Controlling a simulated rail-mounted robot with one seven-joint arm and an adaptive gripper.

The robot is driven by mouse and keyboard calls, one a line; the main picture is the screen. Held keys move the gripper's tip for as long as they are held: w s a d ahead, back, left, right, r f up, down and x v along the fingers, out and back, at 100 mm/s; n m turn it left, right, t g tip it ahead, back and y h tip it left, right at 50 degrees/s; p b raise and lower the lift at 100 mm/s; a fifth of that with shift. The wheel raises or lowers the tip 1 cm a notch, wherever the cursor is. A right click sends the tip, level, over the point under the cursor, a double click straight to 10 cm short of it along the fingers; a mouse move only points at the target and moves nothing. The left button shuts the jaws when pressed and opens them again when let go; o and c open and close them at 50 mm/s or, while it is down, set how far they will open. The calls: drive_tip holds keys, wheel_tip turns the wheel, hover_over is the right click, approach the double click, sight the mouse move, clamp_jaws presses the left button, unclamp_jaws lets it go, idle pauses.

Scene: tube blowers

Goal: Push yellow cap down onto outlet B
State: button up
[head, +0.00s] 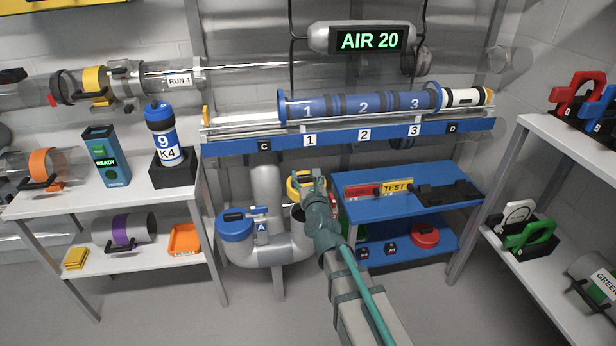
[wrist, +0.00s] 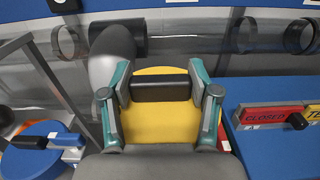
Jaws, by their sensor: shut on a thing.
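The yellow cap (head: 295,186) is at the top of the right-hand pipe end beside the blue-capped outlet A. In the wrist view the yellow cap (wrist: 160,128) fills the space between my fingers, with its black bar handle (wrist: 160,87) across it. My gripper (head: 318,180) is shut on this handle, a finger at each end. The pipe end under the cap, outlet B (head: 297,213), is partly hidden by my gripper. I cannot tell whether the cap touches its rim. No B label is readable.
The blue cap (head: 235,226) sits on outlet A at left. A blue bench (head: 360,208) with a red CLOSED block and a yellow TEST sign (head: 397,187) stands close at right. The blue rail (head: 340,140) with the clear tube runs behind and above.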

drive_tip(key=shift+f+b, duration=0.1)
drive_tip(key=shift+b, duration=0.2)
wheel_tip(320, 180, down, 11)
drive_tip(key=b, duration=1.2)
drive_tip(key=shift+f, duration=0.2)
drive_tip(key=shift+f+b, duration=0.25)
drive_tip(key=shift+b, duration=0.3)
drive_tip(key=o, duration=1.2)
drive_tip(key=shift+o, duration=0.2)
drive_tip(key=v, duration=0.7)
drive_tip(key=shift+s, duration=0.3)
drive_tip(key=shift+d, duration=0.1)
